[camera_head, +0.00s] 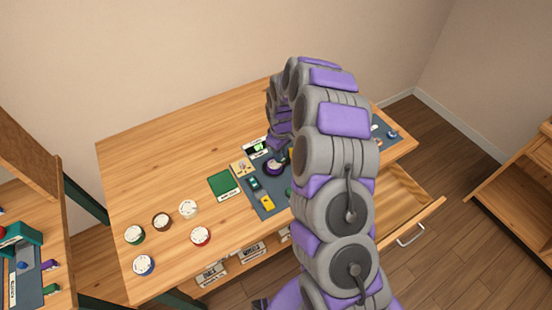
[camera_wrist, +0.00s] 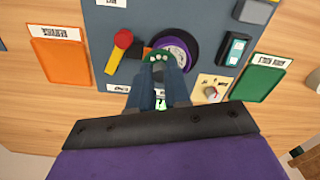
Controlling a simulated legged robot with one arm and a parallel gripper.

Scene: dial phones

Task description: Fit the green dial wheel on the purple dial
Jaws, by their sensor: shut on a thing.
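My gripper (camera_wrist: 160,76) points at the panel, with its fingers close together on a small green piece with pale dots (camera_wrist: 157,57), which looks like the green dial wheel. The fingers hide part of it. The purple dial (camera_wrist: 178,44), a purple ring with a pale middle on a dark round base, is right behind and slightly right of the green piece. The green piece overlaps its lower left edge in the wrist view; I cannot tell whether they touch. In the head view the purple dial (camera_head: 274,167) shows beside my arm, which hides the gripper.
The blue-grey panel (camera_wrist: 99,32) carries a red-and-yellow lever (camera_wrist: 117,50), a teal switch (camera_wrist: 235,48) and a cream knob plate (camera_wrist: 211,88). Orange (camera_wrist: 56,62) and green (camera_wrist: 259,83) plates flank it. Several pale-faced discs, one green-rimmed (camera_head: 134,234), lie at the table's left. A drawer (camera_head: 408,205) is open.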

